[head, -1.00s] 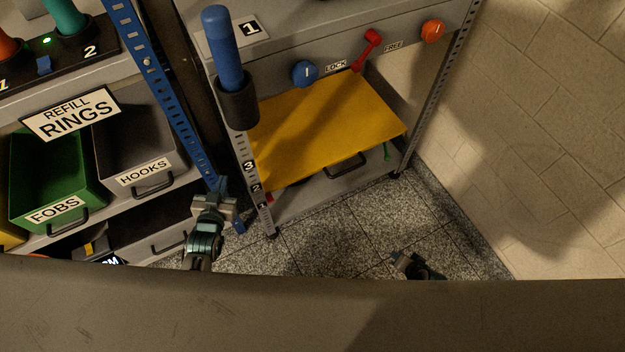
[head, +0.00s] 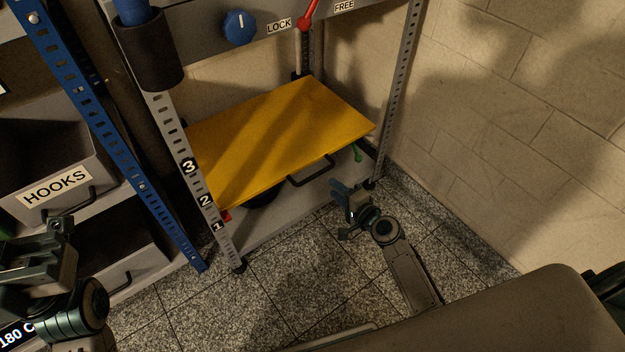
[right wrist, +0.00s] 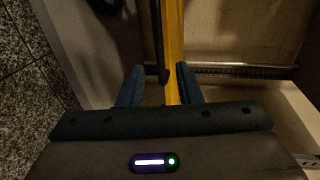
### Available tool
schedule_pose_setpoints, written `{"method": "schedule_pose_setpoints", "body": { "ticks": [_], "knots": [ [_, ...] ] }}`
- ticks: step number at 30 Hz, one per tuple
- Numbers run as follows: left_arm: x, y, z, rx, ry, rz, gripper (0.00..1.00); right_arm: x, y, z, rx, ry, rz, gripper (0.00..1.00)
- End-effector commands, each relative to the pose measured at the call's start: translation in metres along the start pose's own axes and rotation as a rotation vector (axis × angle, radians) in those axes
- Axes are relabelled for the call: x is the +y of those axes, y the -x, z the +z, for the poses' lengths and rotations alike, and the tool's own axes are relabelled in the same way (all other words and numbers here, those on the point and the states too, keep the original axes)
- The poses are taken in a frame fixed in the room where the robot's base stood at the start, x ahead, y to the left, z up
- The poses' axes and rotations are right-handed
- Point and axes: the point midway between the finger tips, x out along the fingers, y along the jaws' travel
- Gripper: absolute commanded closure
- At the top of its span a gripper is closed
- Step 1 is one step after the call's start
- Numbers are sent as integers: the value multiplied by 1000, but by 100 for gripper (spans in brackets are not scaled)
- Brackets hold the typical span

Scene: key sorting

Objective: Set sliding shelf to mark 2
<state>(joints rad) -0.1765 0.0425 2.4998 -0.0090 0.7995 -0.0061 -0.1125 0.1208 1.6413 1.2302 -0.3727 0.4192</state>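The yellow sliding shelf (head: 280,130) sits low in the grey rack, with a black handle (head: 311,173) on its front. Plates 1 (head: 217,227), 2 (head: 205,202) and 3 (head: 189,166) run up the left post. A red tab (head: 227,217) at the shelf's front left corner shows between plates 1 and 2. My right gripper (head: 343,207) is just in front of the shelf, right of the handle. In the right wrist view its fingers (right wrist: 158,82) are apart, with the shelf edge (right wrist: 173,45) seen between them; contact is unclear. My left gripper (head: 35,252) is at the left, its fingers unclear.
A red lever (head: 308,14) stands between LOCK and FREE labels, beside a blue knob (head: 240,27). A green lever (head: 356,152) is at the shelf's right. A blue post (head: 110,135) and HOOKS bin (head: 55,180) are left; a wall (head: 500,130) is right. Floor in front is clear.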

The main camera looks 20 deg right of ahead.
Motion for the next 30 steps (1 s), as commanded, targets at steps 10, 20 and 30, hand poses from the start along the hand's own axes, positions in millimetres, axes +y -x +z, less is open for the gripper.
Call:
{"method": "schedule_pose_setpoints", "body": {
  "ticks": [10, 20, 30],
  "knots": [
    [1, 10, 2, 1, -9, -12, 100, 2, -65, 0, -1, 0, 1, 69],
    [1, 14, 3, 7, -17, -19, 100, 1, -97, 0, 0, 2, 3, 69],
    [1, 13, 3, 8, -17, -20, 100, 1, -98, 0, 0, 2, 3, 80]
  ]
}}
